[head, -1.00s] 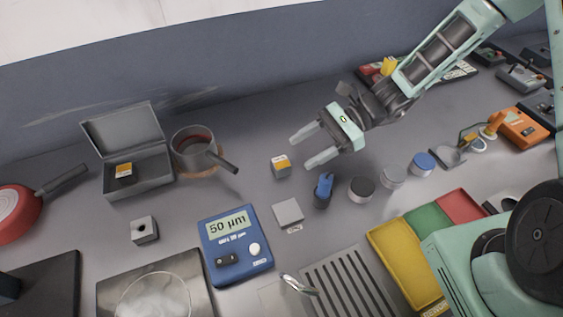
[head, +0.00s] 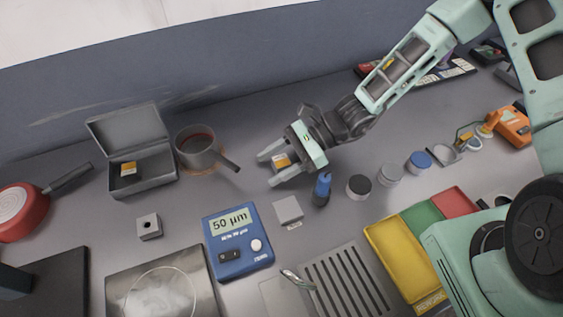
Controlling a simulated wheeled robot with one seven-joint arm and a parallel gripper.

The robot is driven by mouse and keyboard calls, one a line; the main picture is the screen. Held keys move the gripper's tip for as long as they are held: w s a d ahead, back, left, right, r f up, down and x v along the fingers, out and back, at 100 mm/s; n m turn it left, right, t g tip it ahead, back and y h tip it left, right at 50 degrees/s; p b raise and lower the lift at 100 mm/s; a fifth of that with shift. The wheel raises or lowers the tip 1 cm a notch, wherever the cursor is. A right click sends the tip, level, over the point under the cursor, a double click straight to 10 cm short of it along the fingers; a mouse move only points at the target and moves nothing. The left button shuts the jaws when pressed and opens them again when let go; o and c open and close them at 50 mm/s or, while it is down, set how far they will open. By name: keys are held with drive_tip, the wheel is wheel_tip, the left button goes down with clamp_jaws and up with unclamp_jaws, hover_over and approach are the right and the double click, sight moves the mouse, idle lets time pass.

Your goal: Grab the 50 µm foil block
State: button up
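A small grey block with an orange and white label (head: 281,161) sits on the bench. My gripper (head: 268,170) is open, with one finger on each side of this block; whether the fingers touch it I cannot tell. The label is too small to read. A similar grey block with an orange label (head: 128,168) lies inside the open grey case (head: 150,183) at the left. A blue gauge (head: 238,241) in front shows "50 µm" on its display.
A saucepan (head: 198,150) stands left of my gripper. A grey block with a hole (head: 148,227) is at left.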

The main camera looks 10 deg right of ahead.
drive_tip(key=c, duration=0.9)
drive_tip(key=shift+r, duration=0.15)
